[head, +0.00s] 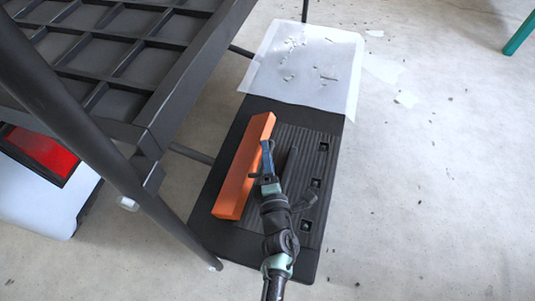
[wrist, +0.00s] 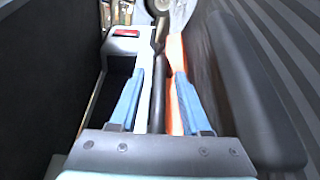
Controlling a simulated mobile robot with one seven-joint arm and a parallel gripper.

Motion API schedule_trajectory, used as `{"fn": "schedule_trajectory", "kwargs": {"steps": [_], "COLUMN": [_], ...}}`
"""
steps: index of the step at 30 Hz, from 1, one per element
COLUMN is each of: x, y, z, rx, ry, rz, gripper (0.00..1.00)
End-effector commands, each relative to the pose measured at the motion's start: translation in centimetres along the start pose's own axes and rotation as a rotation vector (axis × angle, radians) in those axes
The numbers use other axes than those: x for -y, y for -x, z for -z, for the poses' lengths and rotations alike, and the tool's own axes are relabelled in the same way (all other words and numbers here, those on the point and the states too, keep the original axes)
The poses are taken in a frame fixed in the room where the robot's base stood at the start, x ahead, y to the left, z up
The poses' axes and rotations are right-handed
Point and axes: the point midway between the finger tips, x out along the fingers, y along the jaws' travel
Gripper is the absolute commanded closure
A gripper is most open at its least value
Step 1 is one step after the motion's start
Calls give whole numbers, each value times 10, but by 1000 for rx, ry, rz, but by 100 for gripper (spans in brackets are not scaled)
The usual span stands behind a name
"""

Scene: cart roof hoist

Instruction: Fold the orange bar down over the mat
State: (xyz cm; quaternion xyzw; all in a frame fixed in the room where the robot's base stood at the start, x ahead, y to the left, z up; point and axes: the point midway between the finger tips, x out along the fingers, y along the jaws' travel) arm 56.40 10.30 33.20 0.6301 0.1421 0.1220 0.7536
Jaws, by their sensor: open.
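The orange bar (head: 244,165) stands raised along the left side of the ribbed black mat (head: 312,150), running lengthwise. My gripper (head: 267,150) is over the bar's right side, near its far half. In the wrist view my gripper (wrist: 157,75) is open, with two blue fingers apart. The orange bar (wrist: 175,60) shows between and beyond them, close to the right finger and partly hidden by it. I cannot tell whether the fingers touch it. Part of the mat is hidden under my arm.
A white sheet with scraps (head: 305,65) covers the far end of the black platform. A dark gridded rack frame (head: 130,50) with a slanting leg (head: 90,150) stands close on the left. A white and red box (head: 45,190) sits below it. The floor at right is mostly clear.

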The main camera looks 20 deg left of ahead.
Motion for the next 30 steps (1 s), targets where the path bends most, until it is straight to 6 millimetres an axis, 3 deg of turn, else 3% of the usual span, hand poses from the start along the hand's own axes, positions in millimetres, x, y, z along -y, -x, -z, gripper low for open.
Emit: {"fn": "schedule_trajectory", "kwargs": {"steps": [7, 21, 30], "x": [-1, -2, 0], "y": [18, 113, 130], "z": [-1, 0, 0], "rx": [1, 1, 1], "ry": [-1, 0, 0], "rz": [3, 3, -1], "gripper": [53, 53, 53]}}
